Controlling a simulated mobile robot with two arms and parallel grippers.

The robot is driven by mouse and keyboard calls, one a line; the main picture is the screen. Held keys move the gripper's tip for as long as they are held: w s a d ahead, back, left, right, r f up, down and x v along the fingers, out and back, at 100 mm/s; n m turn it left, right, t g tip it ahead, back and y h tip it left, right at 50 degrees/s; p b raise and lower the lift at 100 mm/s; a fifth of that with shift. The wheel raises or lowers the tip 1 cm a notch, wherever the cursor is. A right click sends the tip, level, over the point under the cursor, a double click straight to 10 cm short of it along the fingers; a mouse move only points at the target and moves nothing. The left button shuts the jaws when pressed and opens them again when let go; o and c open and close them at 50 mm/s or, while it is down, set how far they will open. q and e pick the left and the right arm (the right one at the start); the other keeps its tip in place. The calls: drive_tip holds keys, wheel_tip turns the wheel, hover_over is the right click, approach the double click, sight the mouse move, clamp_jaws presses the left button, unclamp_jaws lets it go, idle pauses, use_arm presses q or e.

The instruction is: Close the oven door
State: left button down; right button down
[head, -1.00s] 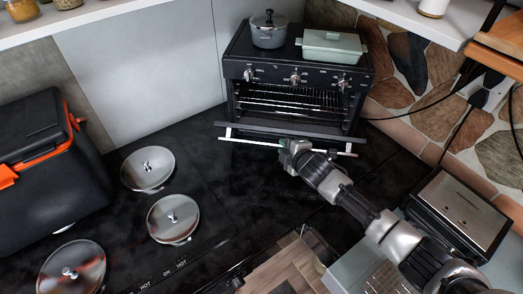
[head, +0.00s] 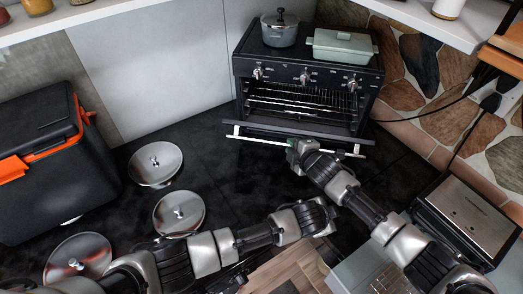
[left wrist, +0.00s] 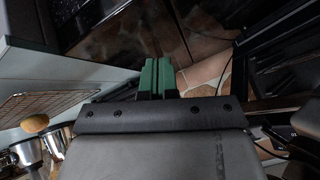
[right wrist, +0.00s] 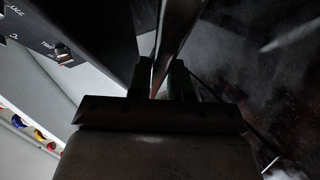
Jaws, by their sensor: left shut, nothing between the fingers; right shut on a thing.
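The black toaster-style oven (head: 308,75) stands at the back of the counter. Its door (head: 268,132) is folded down and open, with a pale handle bar along its front edge; the racks inside show. My right gripper (head: 294,150) is at the door's front edge, near the middle of the bar. In the right wrist view its fingers (right wrist: 165,78) are shut on a flat strip of the door; whether this is handle or panel is unclear. My left gripper (head: 330,222) is in front of the oven, apart from the door. Its green fingers (left wrist: 157,77) are shut and empty.
A grey pot (head: 279,30) and a pale green dish (head: 341,46) stand on the oven. A grill (head: 466,215) is at right. Dark counter is bare between pans and oven.

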use_arm(q)
drive_tip(key=a+m+t, duration=0.1)
drive_tip(key=w+a+m+t, duration=0.1)
drive_tip(key=a+m, duration=0.1)
drive_tip(key=w+a+m+t, duration=0.1)
drive_tip(key=a, duration=0.1)
drive_tip(key=shift+m+y, duration=0.3)
drive_tip(key=shift+m, duration=0.1)
use_arm(e)
drive_tip(key=shift+w+r, duration=0.1)
drive_tip(key=shift+r, duration=0.05)
use_arm(q)
drive_tip(key=a+r+m+t+y, duration=0.1)
drive_tip(key=a+r+m+t, duration=0.25)
drive_tip(key=a+m, duration=0.5)
drive_tip(key=a+r+m+t+y, duration=0.25)
drive_tip(key=a+m+t, duration=0.25)
drive_tip(key=a+m, duration=0.35)
drive_tip(key=w+d+r, duration=0.1)
drive_tip(key=w, duration=0.5)
drive_tip(key=w+d+r+m+h, duration=0.1)
drive_tip(key=w+d, duration=0.1)
drive_tip(key=w, duration=0.5)
drive_tip(key=shift+w+r, duration=0.25)
